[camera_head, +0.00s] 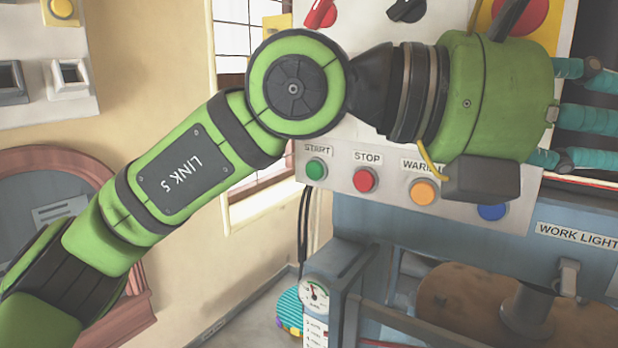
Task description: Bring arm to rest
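My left arm (190,170), green with dark joints, comes in from the lower left and reaches across the control panel to the upper right. My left gripper (588,118) has teal fingers that point right and run out of the picture, so their tips are hidden and I cannot tell whether it is open or shut. Nothing held shows in the visible part. The gripper is in front of the upper right of the panel, above the work light label (578,236). My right gripper is not in view.
The panel has a green start button (316,168), a red stop button (365,180), an orange button (423,191) and a blue button (491,211), below my wrist. A gauge (314,293) and a brown round plate (465,300) are lower down. A window (232,60) is behind the arm.

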